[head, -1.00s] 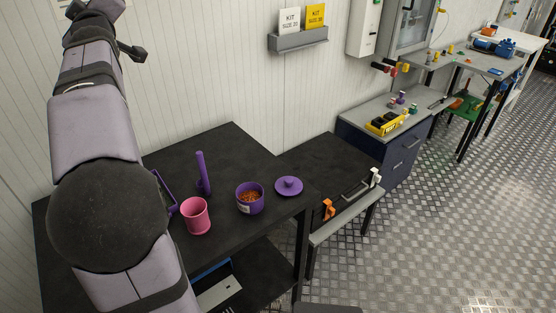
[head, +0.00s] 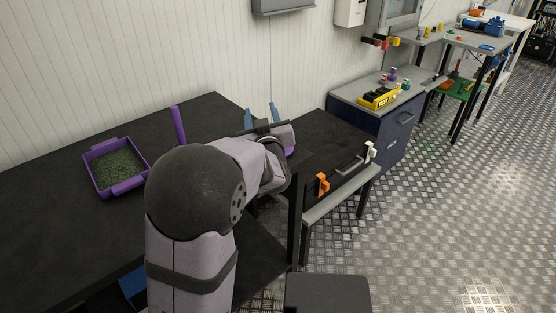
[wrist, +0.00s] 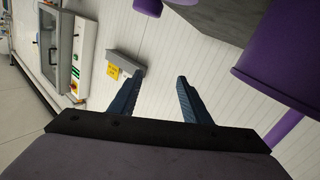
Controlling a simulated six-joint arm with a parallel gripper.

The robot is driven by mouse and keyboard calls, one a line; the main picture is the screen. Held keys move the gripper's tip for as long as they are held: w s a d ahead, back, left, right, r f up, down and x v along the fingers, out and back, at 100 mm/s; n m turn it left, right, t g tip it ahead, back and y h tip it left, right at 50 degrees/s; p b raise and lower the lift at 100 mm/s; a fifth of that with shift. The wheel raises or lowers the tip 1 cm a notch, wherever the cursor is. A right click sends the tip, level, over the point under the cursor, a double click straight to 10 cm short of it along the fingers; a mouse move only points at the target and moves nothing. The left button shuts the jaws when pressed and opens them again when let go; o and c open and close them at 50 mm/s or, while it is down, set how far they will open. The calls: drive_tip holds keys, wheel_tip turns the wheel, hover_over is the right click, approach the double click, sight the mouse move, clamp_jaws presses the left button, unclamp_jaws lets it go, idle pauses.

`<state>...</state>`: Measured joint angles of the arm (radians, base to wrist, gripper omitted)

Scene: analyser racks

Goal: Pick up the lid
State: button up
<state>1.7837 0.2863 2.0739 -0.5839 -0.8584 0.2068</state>
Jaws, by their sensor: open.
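The purple lid (head: 290,151) shows only as a small edge past my wrist in the head view, near the right end of the black table. The rest of it is hidden. My gripper (head: 262,110) is just beside and above it, with blue fingers apart. In the wrist view my gripper (wrist: 162,80) is open with nothing between the fingers, facing the wall. A purple sliver at that view's top edge may be the lid; I cannot tell. A large purple body (wrist: 285,55), probably the bowl, is close at right.
The purple stick (head: 178,126) stands behind my arm. A purple tray of green material (head: 115,167) lies at left on the black table (head: 50,220). The pink cup is hidden. A lower bench with an orange clip (head: 322,184) is at right.

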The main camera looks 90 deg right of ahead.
drive_tip(key=s+a+f, duration=0.1)
drive_tip(key=f, duration=0.1)
drive_tip(key=s+a+f+m+b, duration=0.1)
drive_tip(key=s+f, duration=0.1)
drive_tip(key=f, duration=0.1)
drive_tip(key=s+a+f+m, duration=0.1)
drive_tip(key=s+a+f, duration=0.1)
drive_tip(key=shift+f+b, duration=0.3)
drive_tip(key=shift+f, duration=0.05)
drive_tip(key=shift+f+x, duration=0.2)
drive_tip(key=shift+x, duration=1.65)
drive_tip(key=shift+f+x, duration=0.2)
drive_tip(key=shift+x, duration=1.6)
drive_tip(key=shift+s, duration=0.2)
clamp_jaws()
